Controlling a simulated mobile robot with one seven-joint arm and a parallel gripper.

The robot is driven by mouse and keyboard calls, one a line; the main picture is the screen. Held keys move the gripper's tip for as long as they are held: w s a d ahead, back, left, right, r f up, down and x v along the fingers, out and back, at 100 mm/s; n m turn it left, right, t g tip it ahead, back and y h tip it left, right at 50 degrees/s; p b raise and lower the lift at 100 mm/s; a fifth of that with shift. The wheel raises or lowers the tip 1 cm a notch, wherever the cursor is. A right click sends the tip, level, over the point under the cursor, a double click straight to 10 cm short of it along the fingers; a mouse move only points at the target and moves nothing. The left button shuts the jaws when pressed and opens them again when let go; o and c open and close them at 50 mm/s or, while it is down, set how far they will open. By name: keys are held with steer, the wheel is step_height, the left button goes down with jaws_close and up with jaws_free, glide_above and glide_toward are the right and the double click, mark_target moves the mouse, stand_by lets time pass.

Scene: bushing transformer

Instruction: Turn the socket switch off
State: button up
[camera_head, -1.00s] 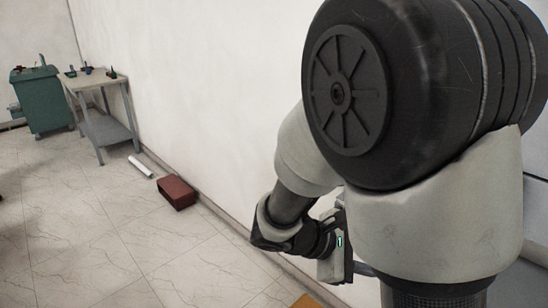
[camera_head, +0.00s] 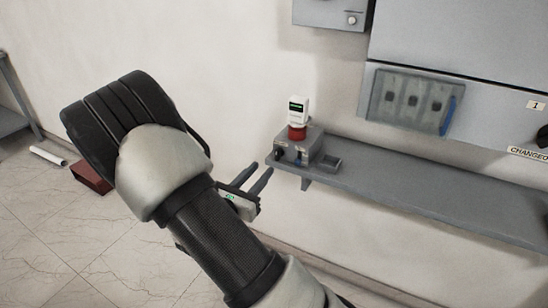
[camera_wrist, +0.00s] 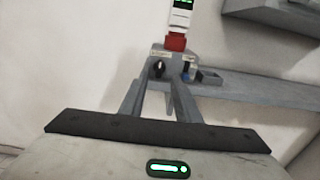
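A grey socket box (camera_head: 299,148) stands on the left end of a wall shelf. A red plug part (camera_head: 297,132) sits on top of it, with a white device with a dark, green-lit display (camera_head: 299,108) above. In the wrist view the box (camera_wrist: 174,62) shows a black knob (camera_wrist: 157,68) at its left and a small blue part (camera_wrist: 188,70) at its right; which is the switch I cannot tell. My gripper (camera_head: 259,173) is open and empty, left of and below the box, apart from it. In the wrist view its fingers (camera_wrist: 156,90) point towards the box.
The grey shelf (camera_head: 430,190) runs right along the wall, with a small open tray (camera_head: 327,164) beside the box. A grey cabinet (camera_head: 470,50) with a clear-covered switch panel (camera_head: 408,101) hangs above. A dark red box (camera_head: 91,178) lies on the floor at left.

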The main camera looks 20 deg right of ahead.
mark_target(276, 153)
steer(key=b+x, duration=0.1)
steer(key=x, duration=0.8)
steer(key=shift+w+d, duration=0.2)
jaws_close()
